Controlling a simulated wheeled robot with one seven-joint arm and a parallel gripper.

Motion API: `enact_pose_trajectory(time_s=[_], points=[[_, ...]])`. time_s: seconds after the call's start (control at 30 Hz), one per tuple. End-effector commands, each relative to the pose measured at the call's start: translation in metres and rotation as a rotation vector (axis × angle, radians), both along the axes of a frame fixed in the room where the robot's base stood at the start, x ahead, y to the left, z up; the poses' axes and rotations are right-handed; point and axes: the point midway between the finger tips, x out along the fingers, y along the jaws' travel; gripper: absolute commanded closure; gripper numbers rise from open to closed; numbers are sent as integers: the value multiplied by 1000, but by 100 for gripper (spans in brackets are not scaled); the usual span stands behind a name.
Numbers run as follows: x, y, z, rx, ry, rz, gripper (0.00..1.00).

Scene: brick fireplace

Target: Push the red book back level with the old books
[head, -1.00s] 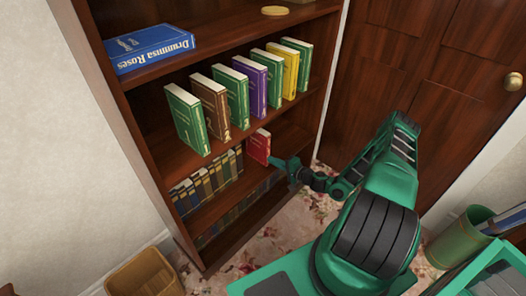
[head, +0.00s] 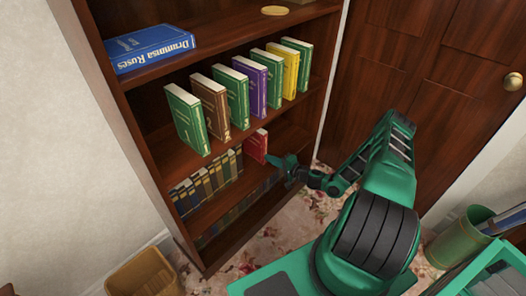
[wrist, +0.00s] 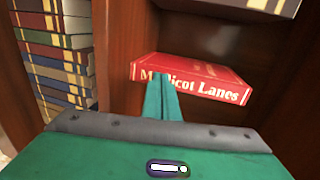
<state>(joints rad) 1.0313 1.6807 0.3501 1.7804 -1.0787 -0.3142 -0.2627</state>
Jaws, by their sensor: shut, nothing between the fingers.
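The red book (head: 256,146) stands on the shelf below the green, brown, purple and yellow books, just right of the row of old books (head: 207,181). My gripper (head: 270,159) is shut and empty, at the red book's front. In the wrist view its green fingertips (wrist: 161,78) overlap the spine and hide part of the title. I cannot tell if they touch or if the spine is exactly level with the old books.
The bookcase's upper shelf board (head: 240,118) is above my gripper and holds several upright books. The bookcase's right side panel (head: 318,95) is close to my gripper's right. A waste bin (head: 145,275) stands on the floor at left. A green bin (head: 463,238) is at right.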

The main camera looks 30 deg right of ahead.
Motion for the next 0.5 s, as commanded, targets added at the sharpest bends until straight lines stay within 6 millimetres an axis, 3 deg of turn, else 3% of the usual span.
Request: enact_pose_trajectory(time_s=[0.5], points=[[17,7,0,0,0,1,100]])
